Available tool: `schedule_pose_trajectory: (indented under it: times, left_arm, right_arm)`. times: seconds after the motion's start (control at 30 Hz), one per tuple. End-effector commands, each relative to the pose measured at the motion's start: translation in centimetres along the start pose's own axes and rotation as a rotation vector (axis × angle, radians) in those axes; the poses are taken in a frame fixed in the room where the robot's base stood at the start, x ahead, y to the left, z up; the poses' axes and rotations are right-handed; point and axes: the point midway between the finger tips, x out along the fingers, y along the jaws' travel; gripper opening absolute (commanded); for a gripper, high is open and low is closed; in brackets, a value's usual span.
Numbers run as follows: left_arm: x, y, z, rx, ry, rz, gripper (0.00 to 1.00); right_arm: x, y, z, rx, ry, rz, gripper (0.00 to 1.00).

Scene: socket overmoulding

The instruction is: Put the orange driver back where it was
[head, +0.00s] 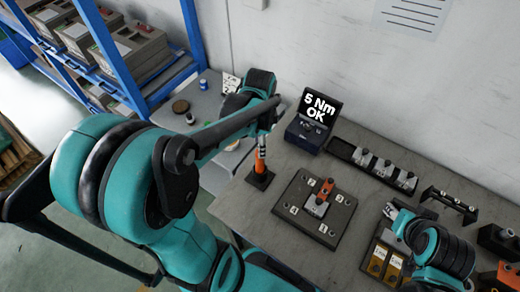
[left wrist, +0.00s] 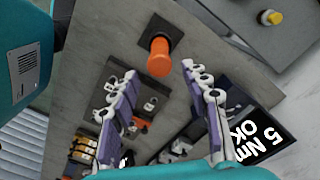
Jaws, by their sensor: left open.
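The orange driver (head: 261,160) stands upright in a small black square holder (head: 261,179) at the table's left edge. In the left wrist view the driver (left wrist: 159,56) is seen nearly end-on in the holder (left wrist: 175,31), past my fingertips. My left gripper (left wrist: 158,72) is open, with the driver in line with the gap between its fingers and nothing held. In the head view its fingers are mostly hidden by my arm above the driver. My right gripper (head: 394,211) shows at the lower right above trays; its jaws are too small to judge.
A dark fixture plate (head: 285,202) with an orange-topped part (head: 323,190) lies right of the driver. Behind it stand a display (head: 318,110) reading "5 Nm OK" and a black tray (head: 340,147) with several metal parts. A grey side table (head: 213,178) adjoins at left.

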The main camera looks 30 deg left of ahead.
Motion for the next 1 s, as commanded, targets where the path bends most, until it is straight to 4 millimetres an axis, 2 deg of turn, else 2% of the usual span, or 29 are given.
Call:
schedule_pose_trajectory:
  times: [0.03, 0.27, 0.47, 0.7, 0.83, 1.0]
  left_arm:
    - [-0.9, 0.0, 0.0, 0.000, 0.000, 0.000, 0.47]
    - [-2.7, 0.6, -0.1, -0.043, 0.017, -0.028, 0.47]
    - [-5.1, 3.6, -0.8, -0.303, 0.153, -0.169, 0.47]
    - [-7.1, 7.2, -1.6, -0.661, 0.428, -0.273, 0.47]
    - [-7.5, 8.2, -1.9, -0.777, 0.535, -0.278, 0.47]
    - [-7.7, 8.6, -2.0, -0.833, 0.587, -0.275, 0.47]
  right_arm:
    - [-0.3, 0.0, -0.2, 0.000, 0.000, 0.000, 0.40]
    - [-0.5, 0.0, -0.3, 0.000, 0.000, 0.000, 0.40]
    - [-0.4, 0.0, -0.3, 0.000, 0.000, 0.000, 0.40]
    - [-0.4, 0.0, -0.3, 0.000, 0.000, 0.000, 0.40]
    - [-0.4, 0.0, -0.3, 0.000, 0.000, 0.000, 0.40]
    - [-0.4, 0.0, -0.3, 0.000, 0.000, 0.000, 0.40]
